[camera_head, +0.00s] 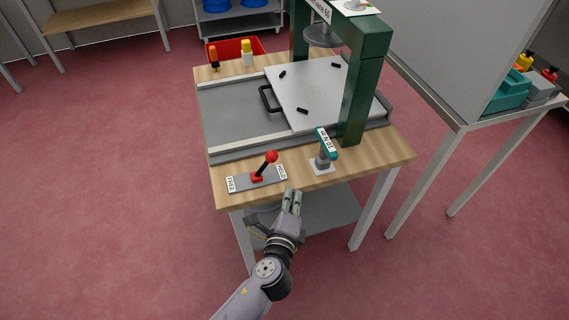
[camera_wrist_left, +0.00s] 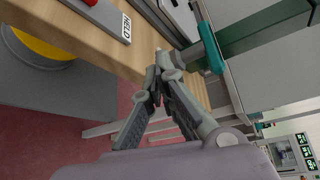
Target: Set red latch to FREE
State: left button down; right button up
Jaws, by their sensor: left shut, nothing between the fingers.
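The lever leans right, towards HOLD. My left gripper (camera_head: 292,194) is shut and empty, at the table's front edge just below the HOLD end, apart from the lever. In the left wrist view the shut fingertips (camera_wrist_left: 160,68) are near the table edge, and the HOLD label (camera_wrist_left: 126,28) shows at the top. My right gripper is not in view.
A teal-handled lever (camera_head: 326,145) stands right of the latch. Behind are a green press frame (camera_head: 365,85), a white plate with a black handle (camera_head: 310,90), and a red bin (camera_head: 235,47). Another table (camera_head: 500,118) stands to the right. The floor left of the table is clear.

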aim_at(265, 164)
pick_arm(q)
jog(key=shift+d+r, duration=0.1)
jog(key=shift+r, duration=0.3)
jog(key=shift+w, duration=0.15)
jog(key=x, duration=1)
jog(key=a+p, duration=0.1)
jog(key=a+r, duration=0.1)
jog(key=a+p, duration=0.1)
jog(key=shift+s+r+p, duration=0.2)
jog(key=shift+r+p, duration=0.1)
jog(key=shift+s+a+r, duration=0.1)
jog(key=shift+a, duration=0.2)
